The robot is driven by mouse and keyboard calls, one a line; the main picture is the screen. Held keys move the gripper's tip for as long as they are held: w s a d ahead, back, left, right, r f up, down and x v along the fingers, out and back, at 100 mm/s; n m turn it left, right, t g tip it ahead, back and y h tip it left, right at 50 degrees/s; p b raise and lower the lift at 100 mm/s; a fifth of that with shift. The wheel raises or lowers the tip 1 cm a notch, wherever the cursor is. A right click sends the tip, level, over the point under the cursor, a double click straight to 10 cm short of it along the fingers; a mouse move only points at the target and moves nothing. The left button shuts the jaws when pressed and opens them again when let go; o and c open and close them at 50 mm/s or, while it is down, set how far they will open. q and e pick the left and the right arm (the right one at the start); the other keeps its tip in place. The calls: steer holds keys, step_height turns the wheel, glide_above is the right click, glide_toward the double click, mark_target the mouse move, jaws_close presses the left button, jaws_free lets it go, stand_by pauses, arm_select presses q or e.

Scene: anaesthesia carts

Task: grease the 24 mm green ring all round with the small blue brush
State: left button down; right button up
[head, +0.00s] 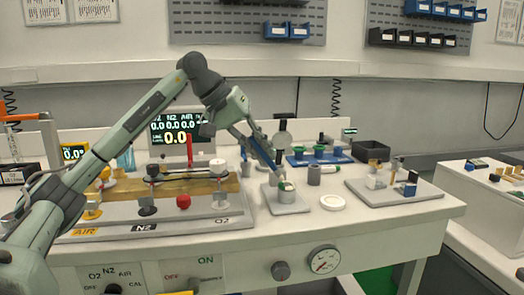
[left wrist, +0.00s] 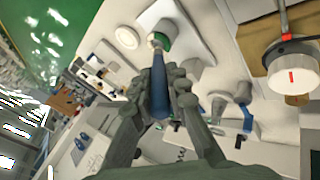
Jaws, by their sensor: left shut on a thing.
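My left gripper (head: 252,140) is shut on the small blue brush (head: 264,154), which slants down to the right. In the left wrist view the fingers (left wrist: 160,88) close around the blue handle (left wrist: 160,100). A green ring (head: 287,185) sits around the top of a pale cylinder on a small grey plate (head: 291,208). The brush's lower end is at the ring's left side; I cannot tell whether the bristles touch it. The ring also shows beyond the brush tip in the left wrist view (left wrist: 164,38). My right gripper is out of view.
A white round lid (head: 333,202) and a grey cup (head: 314,175) stand right of the plate. A blue tray (head: 340,158) with green pieces lies behind. A grey board (head: 425,193) with small parts is at the right. The gas panel with a red knob (head: 183,202) is left.

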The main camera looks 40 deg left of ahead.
arm_select(q)
steer(key=shift+f+b, duration=0.35)
steer(key=shift+f, duration=0.15)
stand_by(1.2)
step_height(320, 180, up, 3)
steer(key=p, duration=0.3)
steer(key=shift+f, duration=0.1)
steer(key=shift+r, duration=2.1)
